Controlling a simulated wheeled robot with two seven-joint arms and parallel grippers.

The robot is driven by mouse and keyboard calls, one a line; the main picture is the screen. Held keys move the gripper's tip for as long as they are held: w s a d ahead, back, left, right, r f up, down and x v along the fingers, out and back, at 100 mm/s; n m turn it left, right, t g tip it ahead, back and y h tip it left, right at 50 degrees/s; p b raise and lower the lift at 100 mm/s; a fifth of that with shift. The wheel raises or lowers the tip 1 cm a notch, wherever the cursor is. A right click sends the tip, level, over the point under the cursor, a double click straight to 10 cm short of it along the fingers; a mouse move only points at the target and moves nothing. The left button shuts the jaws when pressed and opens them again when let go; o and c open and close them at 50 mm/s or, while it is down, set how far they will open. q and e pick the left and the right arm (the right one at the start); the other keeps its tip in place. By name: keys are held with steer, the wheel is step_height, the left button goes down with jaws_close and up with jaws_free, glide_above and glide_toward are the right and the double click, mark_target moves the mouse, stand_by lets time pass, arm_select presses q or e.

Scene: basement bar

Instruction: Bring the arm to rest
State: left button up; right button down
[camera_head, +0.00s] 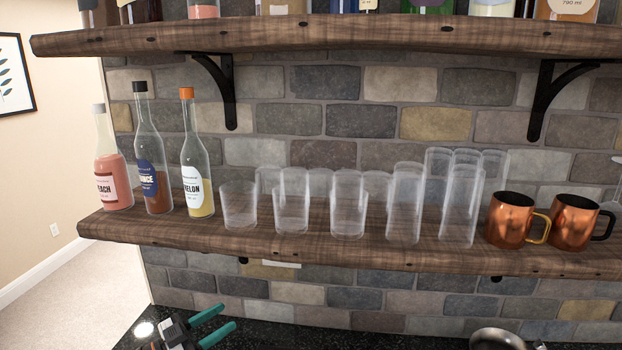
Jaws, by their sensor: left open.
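My left gripper (226,318) shows at the bottom edge, left of centre. Its two teal fingers are apart and point to the right, with nothing seen between them. It is over the dark speckled counter (285,338), below the lower wooden shelf (330,255) and apart from the bottles and glasses. Most of its arm is cut off by the lower edge. My right gripper is not in view.
The lower shelf holds a peach bottle (112,165), an orange-type bottle (151,165), a melon bottle (196,165), several clear glasses (348,212) and two copper mugs (512,222). An upper shelf (330,38) holds more bottles. A round metallic thing (497,338) is at the bottom right.

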arm_select(q)
steer(key=s+d+f+n+t+y, duration=0.2)
steer(key=s+d+f+n+y, duration=0.1)
steer(key=s+f+n+y, duration=0.85)
steer(key=s+a+f+g+y, duration=0.1)
steer(key=s+g+y, duration=0.15)
steer(key=s, duration=0.55)
steer(key=s+a+f+m+g+y, duration=0.1)
steer(key=s+a+g, duration=0.1)
steer(key=s+g, duration=0.35)
steer(key=s+a+f+g+y, duration=0.1)
steer(key=s+f+g, duration=0.1)
steer(key=s, duration=0.7)
step_height(320, 180, down, 38)
steer(key=s+g+b, duration=0.2)
steer(key=b, duration=1)
steer(key=s+a+f+b, duration=0.1)
steer(key=s+f+b, duration=0.2)
steer(key=s+f, duration=0.2)
steer(key=s+a+f+b, duration=0.1)
steer(key=s+f+b, duration=0.2)
steer(key=f, duration=0.9)
steer(key=s+a+f+g+b, duration=0.1)
steer(key=s+f+b, duration=0.3)
steer(key=s+f, duration=0.4)
steer(key=shift+f+y, duration=0.3)
steer(key=shift+f, duration=0.25)
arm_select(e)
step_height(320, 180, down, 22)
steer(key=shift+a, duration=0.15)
